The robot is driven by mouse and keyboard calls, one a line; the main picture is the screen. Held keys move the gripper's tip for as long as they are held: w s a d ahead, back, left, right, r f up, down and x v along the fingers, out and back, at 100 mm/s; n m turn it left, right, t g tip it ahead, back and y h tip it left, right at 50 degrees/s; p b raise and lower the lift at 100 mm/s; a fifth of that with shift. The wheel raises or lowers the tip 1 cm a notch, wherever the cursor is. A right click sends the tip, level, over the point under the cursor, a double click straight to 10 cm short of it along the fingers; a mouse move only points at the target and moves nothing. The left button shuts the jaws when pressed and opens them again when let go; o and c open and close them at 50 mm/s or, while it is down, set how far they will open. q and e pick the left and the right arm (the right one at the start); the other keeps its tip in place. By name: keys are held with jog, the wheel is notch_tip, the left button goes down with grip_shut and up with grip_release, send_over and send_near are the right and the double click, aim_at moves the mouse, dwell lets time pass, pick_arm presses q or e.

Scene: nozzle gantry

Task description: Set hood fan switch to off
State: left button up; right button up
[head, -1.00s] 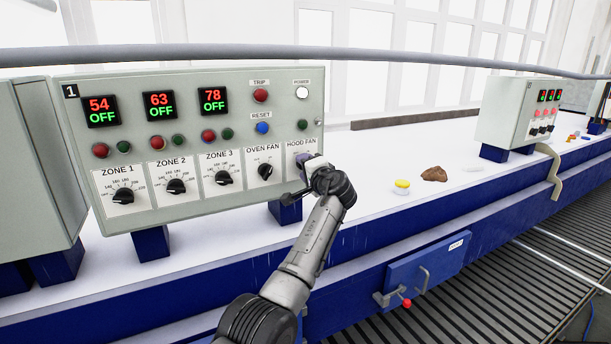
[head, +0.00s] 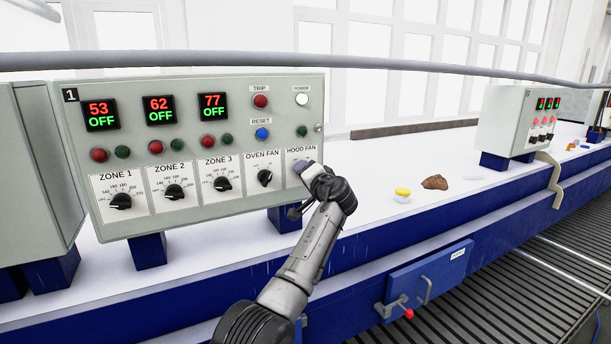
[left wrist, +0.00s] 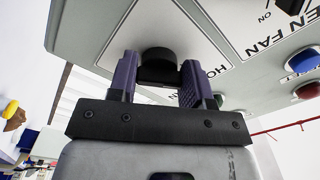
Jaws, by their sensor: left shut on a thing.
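The hood fan switch is a black round knob (left wrist: 158,60) under the HOOD FAN label (head: 301,152) at the lower right of control panel 1 (head: 240,105). In the left wrist view my left gripper (left wrist: 158,82) has its purple fingers on either side of the knob and is shut on it. In the head view my left gripper (head: 302,168) covers the knob, so its pointer and setting are hidden. The panel label is seen at a slant in the wrist view. My right gripper is not in view.
The oven fan knob (head: 265,178) is just left of my gripper. Zone knobs, lamps and displays reading 53, 62 and 77 fill the panel's left. A yellow-topped item (head: 402,194) and brown lump (head: 434,182) lie on the white bench.

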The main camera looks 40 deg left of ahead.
pick_arm(q)
jog(key=o, duration=0.9)
jog(key=shift+b+v, duration=1.95)
jog(key=shift+v, duration=4.95)
